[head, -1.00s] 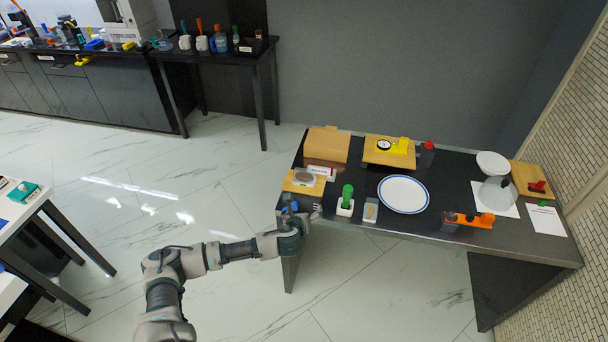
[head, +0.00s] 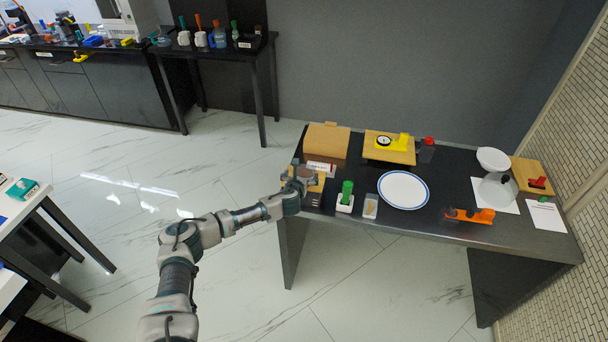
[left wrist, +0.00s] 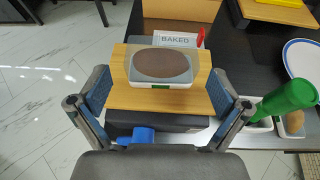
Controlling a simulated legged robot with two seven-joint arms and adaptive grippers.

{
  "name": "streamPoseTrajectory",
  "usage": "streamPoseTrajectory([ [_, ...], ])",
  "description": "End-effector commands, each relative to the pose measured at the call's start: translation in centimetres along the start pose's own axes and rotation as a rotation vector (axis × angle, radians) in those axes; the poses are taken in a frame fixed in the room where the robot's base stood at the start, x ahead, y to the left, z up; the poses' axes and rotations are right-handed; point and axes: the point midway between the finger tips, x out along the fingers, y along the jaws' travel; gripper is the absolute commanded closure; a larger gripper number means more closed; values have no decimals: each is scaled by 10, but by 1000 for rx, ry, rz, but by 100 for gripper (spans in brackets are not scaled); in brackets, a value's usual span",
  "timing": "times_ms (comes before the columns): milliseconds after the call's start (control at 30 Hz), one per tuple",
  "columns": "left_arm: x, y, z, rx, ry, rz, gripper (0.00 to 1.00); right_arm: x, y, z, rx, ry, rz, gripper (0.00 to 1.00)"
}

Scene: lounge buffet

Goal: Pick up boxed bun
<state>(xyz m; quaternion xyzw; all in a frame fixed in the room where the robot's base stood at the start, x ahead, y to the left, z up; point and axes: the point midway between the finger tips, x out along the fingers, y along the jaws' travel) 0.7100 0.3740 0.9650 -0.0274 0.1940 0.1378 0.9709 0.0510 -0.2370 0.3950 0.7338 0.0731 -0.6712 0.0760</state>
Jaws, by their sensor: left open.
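In the head view my left gripper (head: 303,180) is over that corner and mostly hides the boxed bun. I cannot tell whether the fingers touch the board. My right gripper is not in view.
A "BAKED" card (left wrist: 176,40) and a wooden box (head: 327,141) stand behind the bun. A blue object (left wrist: 140,136) lies in front of the board.

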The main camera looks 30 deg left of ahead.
Motion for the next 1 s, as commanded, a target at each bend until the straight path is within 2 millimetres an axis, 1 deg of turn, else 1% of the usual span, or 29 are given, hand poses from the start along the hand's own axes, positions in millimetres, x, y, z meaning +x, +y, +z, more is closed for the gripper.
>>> streamPoseTrajectory([
  [133, 16, -1, -1, 0, -1, 1, 0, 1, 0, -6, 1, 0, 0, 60],
  [300, 40, -2, -3, -1, 0, 1, 0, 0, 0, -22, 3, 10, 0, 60],
  [400, 48, -2, -3, -2, 0, 0, 0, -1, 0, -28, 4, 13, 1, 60],
  [500, 52, 0, -3, -2, 0, 1, 0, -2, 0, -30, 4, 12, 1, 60],
  [700, 51, 0, -2, -2, 0, 0, 0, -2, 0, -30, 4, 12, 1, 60],
  [767, 51, 0, -2, -1, 0, 0, 15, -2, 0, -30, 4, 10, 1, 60],
  [800, 51, 0, -2, -1, 0, 0, 25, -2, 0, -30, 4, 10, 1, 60],
  [867, 52, 0, -2, -1, 0, 0, 40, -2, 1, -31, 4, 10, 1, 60],
  [900, 52, -1, -2, -1, 1, 0, 46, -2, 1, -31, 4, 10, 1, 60],
  [1000, 52, -1, -2, -1, 1, 0, 46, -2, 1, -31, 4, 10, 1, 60],
])
